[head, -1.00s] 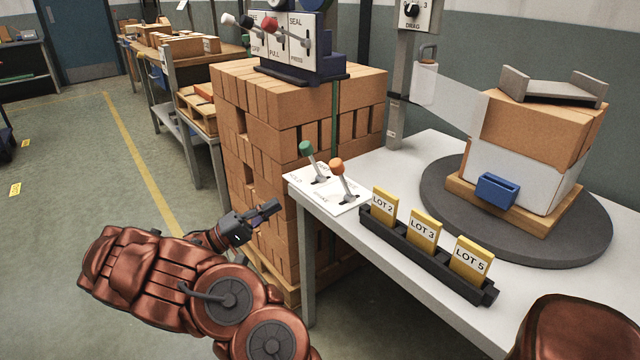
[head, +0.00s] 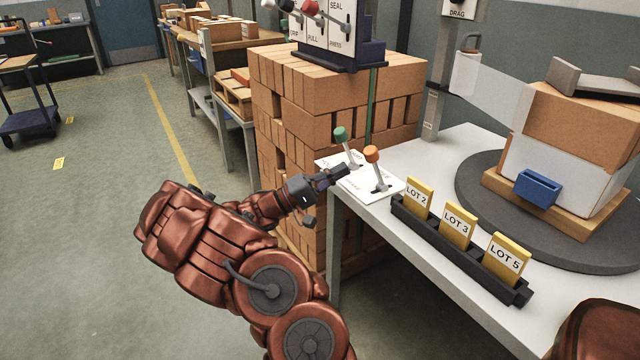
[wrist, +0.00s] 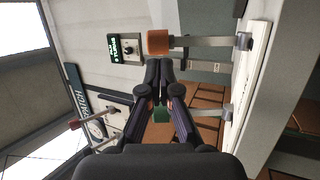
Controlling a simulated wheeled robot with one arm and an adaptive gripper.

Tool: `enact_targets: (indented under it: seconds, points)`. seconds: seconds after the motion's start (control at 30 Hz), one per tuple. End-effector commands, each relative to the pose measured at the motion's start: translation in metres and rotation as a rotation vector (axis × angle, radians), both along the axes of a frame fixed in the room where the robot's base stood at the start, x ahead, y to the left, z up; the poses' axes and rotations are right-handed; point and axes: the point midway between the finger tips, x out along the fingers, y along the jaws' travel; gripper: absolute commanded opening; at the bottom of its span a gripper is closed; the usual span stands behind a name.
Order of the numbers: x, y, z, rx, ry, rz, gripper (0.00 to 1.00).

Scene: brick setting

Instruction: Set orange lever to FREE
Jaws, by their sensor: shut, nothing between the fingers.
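The orange lever (head: 373,158) stands on a white plate (head: 383,194) at the near left corner of the table, tilted a little to the left at its top. In the wrist view its orange knob (wrist: 159,42) and metal shaft show above my fingertips. A green lever (head: 342,137) stands just left of it; its green knob (wrist: 161,115) is partly hidden behind my fingers in the wrist view. My gripper (head: 340,172) is shut and empty at the plate's left edge, beside the levers. It also shows in the wrist view (wrist: 166,66). The plate's lettering is too small or hidden to read.
A black rack (head: 459,246) with yellow lot cards stands right of the plate. A turntable (head: 480,185) carries a wrapped brick stack behind it. A tall brick stack (head: 290,115) with a lever panel (head: 328,35) stands behind my gripper.

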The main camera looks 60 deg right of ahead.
Motion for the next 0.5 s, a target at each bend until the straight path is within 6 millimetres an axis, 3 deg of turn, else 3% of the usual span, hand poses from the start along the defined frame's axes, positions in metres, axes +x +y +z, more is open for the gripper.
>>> enact_targets:
  seconds: [0.2, 0.5]
  points:
    - [-0.021, -0.018, 0.013, -0.004, 0.002, -0.003, 0.00]
    - [-0.028, -0.026, 0.018, -0.001, 0.001, 0.000, 0.00]
